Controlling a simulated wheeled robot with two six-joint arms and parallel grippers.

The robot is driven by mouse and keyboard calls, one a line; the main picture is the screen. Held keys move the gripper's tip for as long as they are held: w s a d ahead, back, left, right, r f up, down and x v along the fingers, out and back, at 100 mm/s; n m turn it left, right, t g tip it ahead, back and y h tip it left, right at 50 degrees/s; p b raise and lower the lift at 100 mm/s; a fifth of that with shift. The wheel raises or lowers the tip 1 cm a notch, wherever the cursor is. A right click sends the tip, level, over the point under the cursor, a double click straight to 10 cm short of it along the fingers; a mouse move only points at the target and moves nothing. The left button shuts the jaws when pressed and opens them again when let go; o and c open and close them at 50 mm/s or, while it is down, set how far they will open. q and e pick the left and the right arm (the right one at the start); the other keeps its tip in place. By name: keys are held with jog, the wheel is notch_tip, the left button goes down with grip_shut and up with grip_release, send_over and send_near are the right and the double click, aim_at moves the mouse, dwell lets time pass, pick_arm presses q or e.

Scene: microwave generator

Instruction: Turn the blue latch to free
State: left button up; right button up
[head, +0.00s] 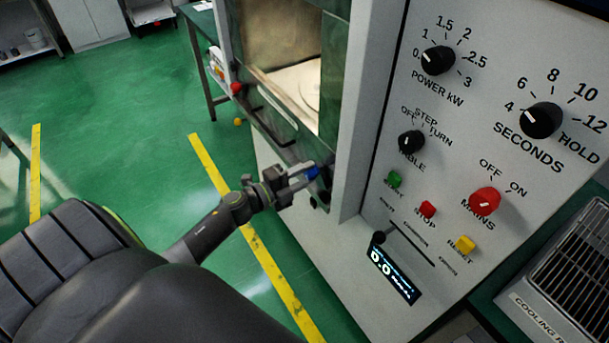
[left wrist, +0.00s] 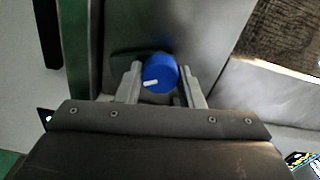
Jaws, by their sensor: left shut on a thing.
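The blue latch (left wrist: 160,73) is a round blue knob with a white mark on its face, in the left wrist view. The white mark points to the left and slightly down. The latch also shows small in the head view (head: 313,172), low on the front of the microwave generator (head: 345,110). My left gripper (left wrist: 160,82) has one finger on each side of the knob and is shut on it; its arm also shows in the head view (head: 300,182). My right gripper is not in view.
Above the latch is an opening into the chamber (head: 298,90). To the right is the control panel with black dials (head: 541,119), a red mains knob (head: 484,201) and small buttons. A green-topped table (head: 205,28) stands behind. The green floor at left is mostly clear.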

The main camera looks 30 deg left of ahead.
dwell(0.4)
pick_arm(q)
jog(key=o, duration=1)
jog(key=shift+s+a+f, duration=0.1)
jog(key=shift+s+a, duration=0.1)
jog(key=shift+s, duration=0.3)
jog(key=b+v, duration=0.3)
jog(key=v, duration=1.3)
jog(key=shift+s, duration=0.2)
jog(key=shift+a, duration=0.1)
